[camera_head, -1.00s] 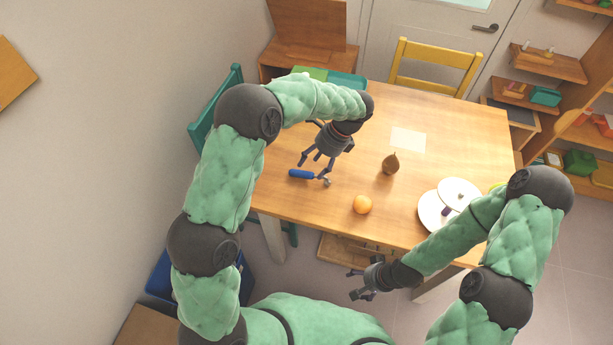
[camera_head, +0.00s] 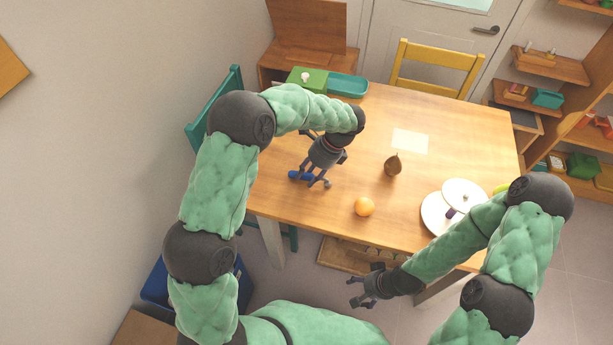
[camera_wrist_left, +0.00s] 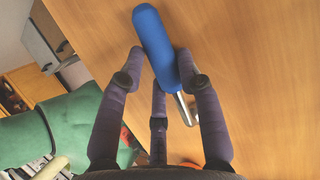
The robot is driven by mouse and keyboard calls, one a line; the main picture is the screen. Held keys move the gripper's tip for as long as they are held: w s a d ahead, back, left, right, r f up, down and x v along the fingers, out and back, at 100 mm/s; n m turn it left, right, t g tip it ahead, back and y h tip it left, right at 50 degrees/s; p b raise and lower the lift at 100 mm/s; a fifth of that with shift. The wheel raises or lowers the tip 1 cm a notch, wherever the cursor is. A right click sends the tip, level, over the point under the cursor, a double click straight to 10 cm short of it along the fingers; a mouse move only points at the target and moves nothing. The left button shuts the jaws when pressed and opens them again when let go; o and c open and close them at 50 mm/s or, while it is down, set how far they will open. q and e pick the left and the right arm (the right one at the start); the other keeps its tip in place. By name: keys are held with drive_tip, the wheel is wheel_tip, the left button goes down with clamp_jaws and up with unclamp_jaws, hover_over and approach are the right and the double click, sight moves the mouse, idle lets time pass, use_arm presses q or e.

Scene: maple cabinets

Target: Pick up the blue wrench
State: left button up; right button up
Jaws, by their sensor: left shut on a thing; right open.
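The blue wrench (camera_head: 296,175) lies at the left part of the table, partly hidden by my left gripper (camera_head: 308,175) in the head view. In the left wrist view, the wrench's blue handle (camera_wrist_left: 154,42) runs between the fingers of my left gripper (camera_wrist_left: 163,75), and its metal shaft (camera_wrist_left: 184,104) points down toward the palm side. The left gripper is shut on the handle, close to the tabletop. I cannot tell whether the wrench touches the table. My right gripper (camera_head: 367,287) is open and empty, in front of the table's front edge.
On the wooden table (camera_head: 455,130) are an orange (camera_head: 364,206), a brown pear-shaped object (camera_head: 393,165), a white sheet (camera_head: 410,141) and a white tiered stand (camera_head: 465,190). A green box (camera_head: 308,80) and teal tray (camera_head: 347,86) sit at the back left. A yellow chair (camera_head: 437,55) stands behind.

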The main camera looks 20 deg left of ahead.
use_arm(q)
drive_tip(key=shift+r, duration=0.1)
drive_tip(key=shift+r+p, duration=0.35)
drive_tip(key=shift+r, duration=0.3)
drive_tip(key=s+d+r+p, duration=0.7)
drive_tip(key=d+r, duration=0.4)
drive_tip(key=d, duration=0.1)
drive_tip(key=shift+s+r, duration=0.25)
drive_tip(key=shift+o, duration=1.3)
clamp_jaws()
drive_tip(key=shift+a, duration=0.1)
